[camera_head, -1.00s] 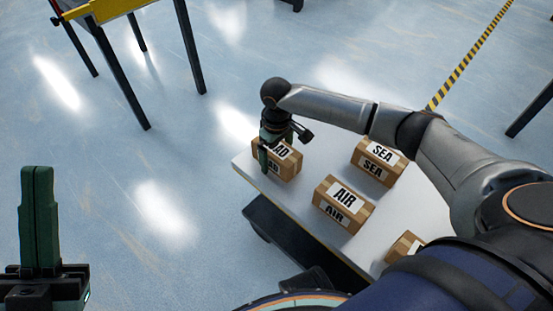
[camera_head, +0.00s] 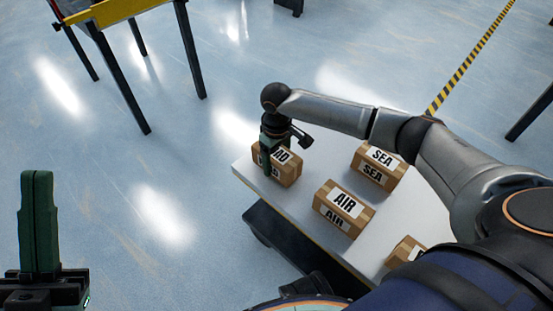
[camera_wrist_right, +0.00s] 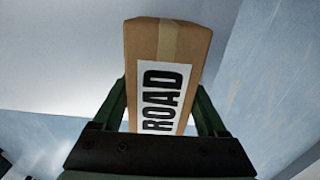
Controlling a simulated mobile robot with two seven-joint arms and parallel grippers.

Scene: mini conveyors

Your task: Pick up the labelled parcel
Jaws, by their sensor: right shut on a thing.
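The ROAD parcel (camera_head: 287,173) is a brown cardboard box with white labels, at the far left corner of the white table (camera_head: 246,172). My right gripper (camera_head: 267,166) comes down over it from above and is shut on it. In the right wrist view the ROAD parcel (camera_wrist_right: 204,62) sits between the two green fingers, with its label facing the camera. It appears to rest on the table; I cannot tell any gap below it. My left gripper (camera_head: 40,210) is at the lower left, empty, its green fingers together, away from the table.
An AIR parcel (camera_head: 343,207) and a SEA parcel (camera_head: 377,165) stand nearby on the table. Another parcel (camera_head: 403,251) is partly hidden by my right arm. A yellow-edged conveyor stand (camera_head: 110,12) is at the upper left. Open floor lies left of the table.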

